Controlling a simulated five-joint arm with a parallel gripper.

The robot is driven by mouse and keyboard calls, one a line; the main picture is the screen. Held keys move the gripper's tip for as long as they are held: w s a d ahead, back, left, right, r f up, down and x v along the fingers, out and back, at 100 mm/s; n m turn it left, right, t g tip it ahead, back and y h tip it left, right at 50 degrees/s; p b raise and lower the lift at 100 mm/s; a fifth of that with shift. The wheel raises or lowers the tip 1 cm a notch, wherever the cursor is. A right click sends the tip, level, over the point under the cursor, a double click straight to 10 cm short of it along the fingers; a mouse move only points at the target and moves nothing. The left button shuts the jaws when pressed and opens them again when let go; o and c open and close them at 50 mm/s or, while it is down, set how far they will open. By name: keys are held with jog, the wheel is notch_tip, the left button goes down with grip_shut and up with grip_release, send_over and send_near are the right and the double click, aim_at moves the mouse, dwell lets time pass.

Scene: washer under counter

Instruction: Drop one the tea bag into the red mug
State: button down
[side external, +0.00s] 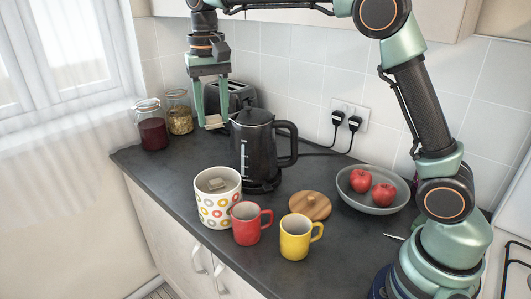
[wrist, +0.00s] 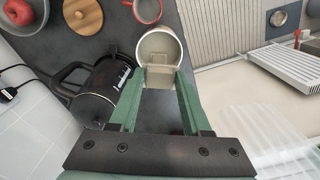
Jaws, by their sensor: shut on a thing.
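My gripper (side external: 207,119) is shut on a pale tea bag (side external: 215,123), high above the counter in front of the toaster and left of the kettle. In the wrist view the tea bag (wrist: 160,78) sits between the fingertips, overlapping the near rim of the canister in the picture. The red mug (side external: 247,227) stands upright on the counter, right of the canister; it also shows at the top of the wrist view (wrist: 148,11). The open white canister with coloured rings (side external: 218,207) holds at least one more tea bag (side external: 216,184).
A yellow mug (side external: 295,241) stands right of the red mug. A black kettle (side external: 253,150), a toaster (side external: 236,96), a wooden lid (side external: 309,205), a bowl (side external: 372,203) with apples and two glass jars (side external: 152,130) stand around.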

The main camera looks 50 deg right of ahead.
jog(key=s+d+f, duration=0.1)
jog(key=s+f, duration=0.3)
jog(key=f, duration=0.3)
jog(key=s+d+f, duration=0.1)
jog(key=s+f, duration=0.3)
jog(key=f, duration=0.3)
jog(key=shift+s+f, duration=0.2)
jog(key=shift+s, duration=0.05)
dwell(0.4)
jog(key=shift+c, duration=1.4)
grip_release()
